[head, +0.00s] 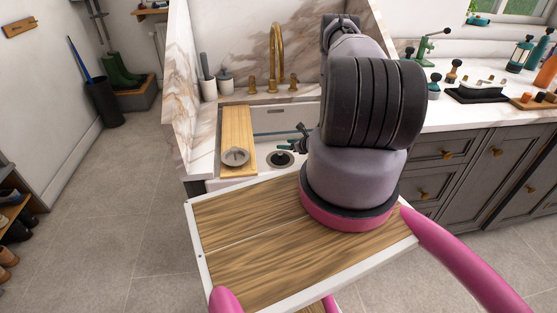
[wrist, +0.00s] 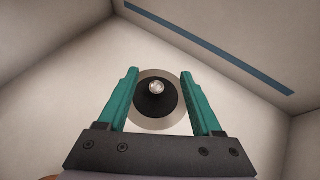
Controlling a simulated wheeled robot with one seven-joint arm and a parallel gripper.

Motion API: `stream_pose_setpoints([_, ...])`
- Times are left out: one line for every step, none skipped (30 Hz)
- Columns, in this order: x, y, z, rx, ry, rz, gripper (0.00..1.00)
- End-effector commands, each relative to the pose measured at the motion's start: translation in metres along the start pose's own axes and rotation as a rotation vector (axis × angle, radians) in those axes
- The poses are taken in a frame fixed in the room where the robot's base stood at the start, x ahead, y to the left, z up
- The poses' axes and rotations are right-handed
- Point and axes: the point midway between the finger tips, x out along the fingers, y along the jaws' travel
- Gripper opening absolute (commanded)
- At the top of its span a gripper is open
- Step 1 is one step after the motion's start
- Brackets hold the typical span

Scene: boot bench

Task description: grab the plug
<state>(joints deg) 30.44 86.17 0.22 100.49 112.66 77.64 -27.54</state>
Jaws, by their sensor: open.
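The plug (wrist: 155,104) is a black round piece with a small shiny knob on top. It sits inside a pale metal ring (wrist: 145,121) on the sink floor. In the head view the plug (head: 281,159) shows as a dark disc in the white sink. My gripper (wrist: 159,73) is open, its teal fingers one on each side of the plug in the wrist view, with nothing held. How far the fingertips are above the plug is hard to tell. In the head view my gripper (head: 301,142) is small, partly behind my arm, just right of the plug.
A wooden board (head: 236,126) lies across the sink's left side with a round grey strainer-like piece (head: 235,156) on it. A brass tap (head: 277,62) stands behind. White sink walls surround my gripper; a blue stripe (wrist: 215,48) marks one wall.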

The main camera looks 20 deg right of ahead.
Motion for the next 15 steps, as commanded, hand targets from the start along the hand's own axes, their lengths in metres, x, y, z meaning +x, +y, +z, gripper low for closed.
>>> stream_pose_setpoints([0.006, 0.001, -0.012, 0.001, 0.001, 0.001, 0.67])
stream_pose_setpoints([0.009, 0.001, -0.018, 0.001, 0.002, 0.002, 0.67])
stream_pose_setpoints([0.013, 0.001, -0.025, 0.001, 0.001, 0.002, 0.67])
stream_pose_setpoints([0.016, 0.002, -0.031, 0.001, 0.002, 0.002, 0.67])
stream_pose_setpoints([0.019, 0.001, -0.036, 0.000, 0.001, 0.002, 0.67])
stream_pose_setpoints([0.023, 0.001, -0.043, 0.001, 0.001, 0.003, 0.67])
stream_pose_setpoints([0.026, 0.001, -0.048, 0.000, 0.001, 0.002, 0.67])
stream_pose_setpoints([0.030, 0.002, -0.049, -0.001, 0.000, 0.003, 0.67])
stream_pose_setpoints([0.037, 0.001, -0.046, -0.003, -0.003, 0.004, 0.67])
stream_pose_setpoints([0.041, 0.002, -0.046, -0.004, -0.002, 0.005, 0.67])
stream_pose_setpoints([0.044, 0.001, -0.046, -0.004, -0.002, 0.004, 0.67])
stream_pose_setpoints([0.046, 0.001, -0.046, -0.002, -0.001, 0.004, 0.67])
stream_pose_setpoints([0.048, 0.001, -0.046, -0.002, -0.001, 0.003, 0.67])
stream_pose_setpoints([0.050, 0.001, -0.046, -0.001, -0.001, 0.003, 0.67])
stream_pose_setpoints([0.051, 0.001, -0.046, -0.002, -0.001, 0.002, 0.67])
